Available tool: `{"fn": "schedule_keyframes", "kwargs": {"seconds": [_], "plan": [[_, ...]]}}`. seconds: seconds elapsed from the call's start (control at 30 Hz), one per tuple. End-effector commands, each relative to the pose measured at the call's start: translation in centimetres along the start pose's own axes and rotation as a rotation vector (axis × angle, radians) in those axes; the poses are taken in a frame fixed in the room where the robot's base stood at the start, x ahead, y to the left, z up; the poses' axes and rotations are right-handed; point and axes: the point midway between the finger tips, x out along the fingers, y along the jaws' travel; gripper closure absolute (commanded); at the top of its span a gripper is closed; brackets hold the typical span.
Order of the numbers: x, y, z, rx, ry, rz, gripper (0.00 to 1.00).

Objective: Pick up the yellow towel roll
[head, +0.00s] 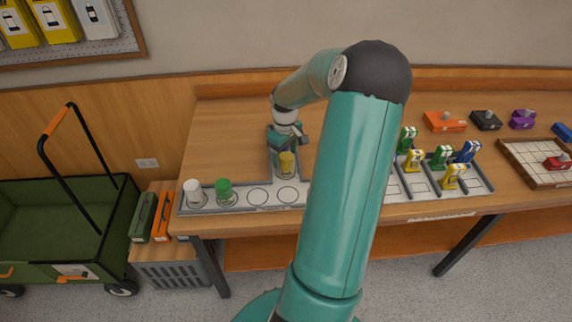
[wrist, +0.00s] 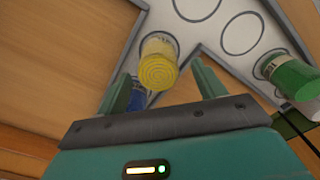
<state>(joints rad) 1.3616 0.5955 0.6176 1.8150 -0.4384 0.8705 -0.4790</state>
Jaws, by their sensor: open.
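The yellow towel roll (head: 287,164) stands at the back of the table's left part, directly by my gripper (head: 285,154) in the head view. In the wrist view the yellow roll (wrist: 158,62) shows its spiral end, in line with the gap between the two fingers of my gripper (wrist: 162,76). The fingers are apart, one on each side of the roll in the picture. Neither visibly touches it, and I cannot tell how deep the roll sits between them.
A grey-edged tray (head: 240,207) with ringed spots holds a white roll (head: 193,192) and a green roll (head: 224,190); two front rings are empty. A blue thing (wrist: 138,99) shows behind the left finger. Green, yellow and blue items stand in a divided tray (head: 407,192) to the right.

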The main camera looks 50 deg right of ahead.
Motion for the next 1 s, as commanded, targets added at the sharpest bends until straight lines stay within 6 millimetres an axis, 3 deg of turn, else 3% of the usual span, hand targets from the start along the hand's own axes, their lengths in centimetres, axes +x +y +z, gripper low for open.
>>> {"fn": "schedule_keyframes", "kwargs": {"seconds": [0.33, 0.6, 0.63, 0.87, 1.0], "plan": [[4.6, 0.1, 0.3, 0.002, -0.001, -0.003, 0.31], [5.0, 0.1, 0.3, 0.001, -0.001, 0.000, 0.31], [5.0, 0.1, 0.3, 0.001, -0.001, 0.000, 0.33], [5.0, 0.1, 0.3, 0.001, -0.001, 0.000, 0.78], [5.0, 0.1, 0.3, 0.001, 0.000, 0.000, 0.81]]}}
